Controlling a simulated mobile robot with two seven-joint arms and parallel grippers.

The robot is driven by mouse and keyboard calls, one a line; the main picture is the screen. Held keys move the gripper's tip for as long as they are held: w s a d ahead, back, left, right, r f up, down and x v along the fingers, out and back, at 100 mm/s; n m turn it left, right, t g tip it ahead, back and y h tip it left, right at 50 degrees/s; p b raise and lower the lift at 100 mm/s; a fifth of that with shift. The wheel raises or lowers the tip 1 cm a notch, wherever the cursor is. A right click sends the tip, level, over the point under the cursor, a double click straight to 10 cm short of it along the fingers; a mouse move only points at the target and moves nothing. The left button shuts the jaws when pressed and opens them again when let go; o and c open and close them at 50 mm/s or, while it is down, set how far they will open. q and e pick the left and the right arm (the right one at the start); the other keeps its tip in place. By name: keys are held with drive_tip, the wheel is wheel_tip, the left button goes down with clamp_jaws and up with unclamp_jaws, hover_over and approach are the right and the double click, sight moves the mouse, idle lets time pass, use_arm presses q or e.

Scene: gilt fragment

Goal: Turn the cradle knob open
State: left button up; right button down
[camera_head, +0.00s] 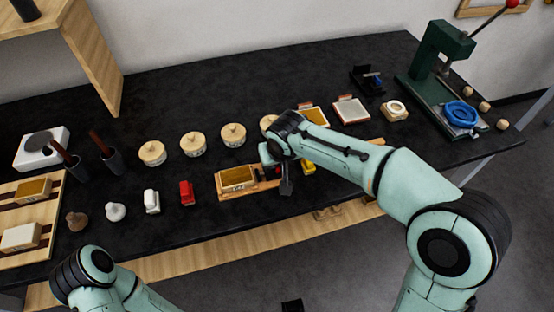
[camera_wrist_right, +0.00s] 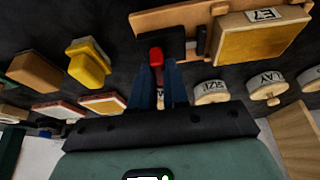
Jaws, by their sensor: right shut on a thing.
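The cradle (camera_head: 224,193) is a wooden base on the black table, holding a gilt block labelled E7 (camera_head: 238,179). In the right wrist view the cradle (camera_wrist_right: 170,18) has a dark clamp part (camera_wrist_right: 172,38) beside the gilt block (camera_wrist_right: 262,42). The red knob (camera_wrist_right: 156,55) projects from this clamp part. My right gripper (camera_wrist_right: 160,78) is shut on the knob, with a finger on each side; in the head view my right gripper (camera_head: 273,172) is partly covered by its own arm. A dark tip at the bottom edge seems to be my left gripper (camera_head: 292,306); its jaws are not clear.
A yellow object (camera_head: 308,167) stands just right of the cradle. Several round wooden-lidded pots (camera_head: 192,144) stand behind it. A red object (camera_head: 187,192) and a white one (camera_head: 151,201) stand to its left. A green press (camera_head: 437,58) stands at the far right.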

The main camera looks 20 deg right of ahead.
drive_tip(key=c, duration=1.1)
unclamp_jaws()
drive_tip(key=p+v, duration=0.1)
drive_tip(key=v, duration=1.2)
drive_tip(key=shift+r, duration=0.2)
